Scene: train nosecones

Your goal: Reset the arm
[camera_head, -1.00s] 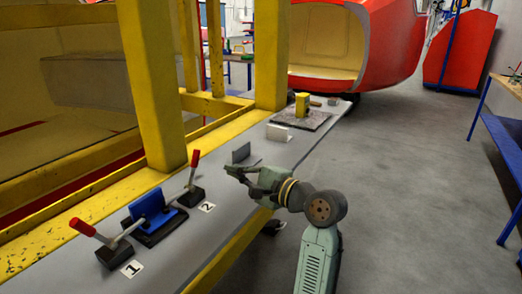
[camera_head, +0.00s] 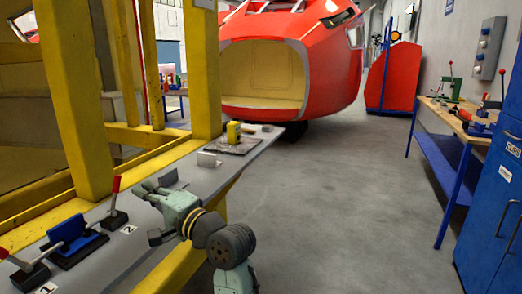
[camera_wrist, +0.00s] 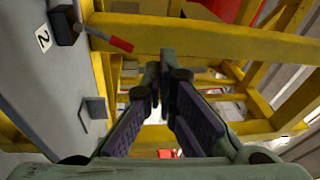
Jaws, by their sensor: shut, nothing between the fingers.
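My gripper (camera_head: 148,188) is above the grey bench (camera_head: 120,262), near its right edge. In the wrist view the fingers (camera_wrist: 158,82) meet at their tips with nothing between them. My arm is bent and reaches left over the bench edge. A lever with a red handle (camera_head: 115,190), beside the label 2, stands left of my gripper and apart from it; its red handle also shows in the wrist view (camera_wrist: 120,45). A blue clamp-like fixture (camera_head: 72,236) and another lever base (camera_head: 30,277), beside the label 1, are at the lower left.
Yellow posts (camera_head: 72,100) rise along the bench's left side. A red nosecone (camera_head: 335,70) is at the back. Blue cabinets (camera_head: 495,210) stand at right. The middle floor is clear.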

